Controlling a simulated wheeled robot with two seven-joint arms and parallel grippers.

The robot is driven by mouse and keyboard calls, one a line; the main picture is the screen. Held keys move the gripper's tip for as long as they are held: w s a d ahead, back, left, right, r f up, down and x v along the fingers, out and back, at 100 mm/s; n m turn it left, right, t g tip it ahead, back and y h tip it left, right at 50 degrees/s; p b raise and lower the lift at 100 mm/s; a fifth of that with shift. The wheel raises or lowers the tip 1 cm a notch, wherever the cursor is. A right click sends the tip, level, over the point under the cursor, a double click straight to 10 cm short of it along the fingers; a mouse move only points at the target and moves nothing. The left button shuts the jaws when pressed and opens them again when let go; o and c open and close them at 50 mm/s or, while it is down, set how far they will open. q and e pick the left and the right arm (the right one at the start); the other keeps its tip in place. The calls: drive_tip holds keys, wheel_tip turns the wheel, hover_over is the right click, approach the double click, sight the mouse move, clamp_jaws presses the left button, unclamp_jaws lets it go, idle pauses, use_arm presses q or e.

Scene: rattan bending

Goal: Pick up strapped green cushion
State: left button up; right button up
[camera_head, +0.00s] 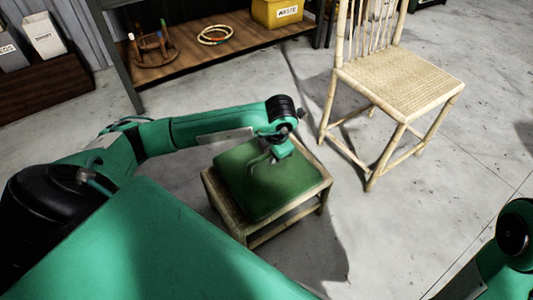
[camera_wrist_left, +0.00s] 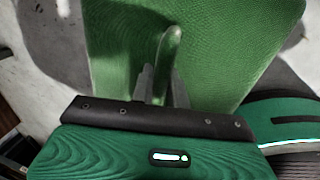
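The green cushion (camera_head: 250,190) lies on a small rattan stool (camera_head: 240,227) in the head view. It fills much of the left wrist view (camera_wrist_left: 240,40). A green strap (camera_wrist_left: 171,42) stands up from its top. My left gripper (camera_head: 265,160) reaches down to the cushion's upper part. In the left wrist view its two fingers (camera_wrist_left: 160,86) are a little apart with the strap between them. Whether they press on the strap I cannot tell. The cushion appears to rest on the stool. My right gripper is out of view.
A rattan chair (camera_head: 400,85) stands right of the stool. A wooden shelf (camera_head: 185,66) behind holds a yellow bin (camera_head: 277,13), rings (camera_head: 215,35) and a small brown stool-like frame (camera_head: 152,47). The concrete floor (camera_head: 420,225) at right is clear.

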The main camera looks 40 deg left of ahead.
use_arm(q)
clamp_jaws()
